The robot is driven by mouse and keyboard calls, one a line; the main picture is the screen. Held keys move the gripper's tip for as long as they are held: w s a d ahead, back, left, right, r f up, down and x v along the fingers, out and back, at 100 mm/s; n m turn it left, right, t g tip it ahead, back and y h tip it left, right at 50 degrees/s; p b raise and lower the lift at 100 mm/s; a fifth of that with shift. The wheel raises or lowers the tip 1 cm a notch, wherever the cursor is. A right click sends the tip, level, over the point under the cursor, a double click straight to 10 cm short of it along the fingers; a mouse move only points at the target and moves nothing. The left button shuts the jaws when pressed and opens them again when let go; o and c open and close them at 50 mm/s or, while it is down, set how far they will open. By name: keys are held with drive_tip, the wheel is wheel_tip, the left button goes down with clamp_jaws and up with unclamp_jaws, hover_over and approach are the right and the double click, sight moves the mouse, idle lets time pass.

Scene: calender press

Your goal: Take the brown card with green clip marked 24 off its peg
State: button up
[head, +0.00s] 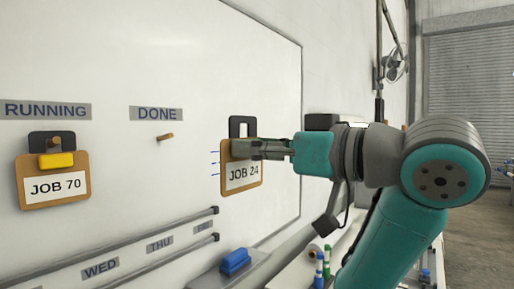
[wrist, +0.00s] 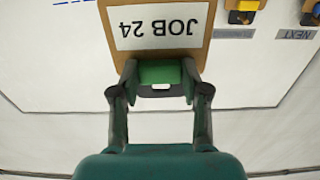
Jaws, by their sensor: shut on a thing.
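The brown card marked JOB 24 (head: 241,178) is upright in front of the whiteboard in the head view, with a dark hanger loop (head: 242,121) at its top. Its label shows upside down in the wrist view (wrist: 160,26). My gripper (head: 250,149) is shut on the green clip (wrist: 160,72) at the card's top edge; the wrist view shows a finger on each side of it. In the head view my fingers hide the clip. I see no peg through the loop and cannot tell whether the card still hangs on one.
A JOB 70 card (head: 53,184) with a yellow clip hangs under RUNNING at the left. A bare wooden peg (head: 166,137) sticks out under DONE. Below are rails (head: 130,250) with day labels, and a tray (head: 215,280) with a blue eraser (head: 235,261).

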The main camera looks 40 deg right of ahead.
drive_tip(key=shift+s, duration=0.1)
drive_tip(key=shift+v, duration=2.9)
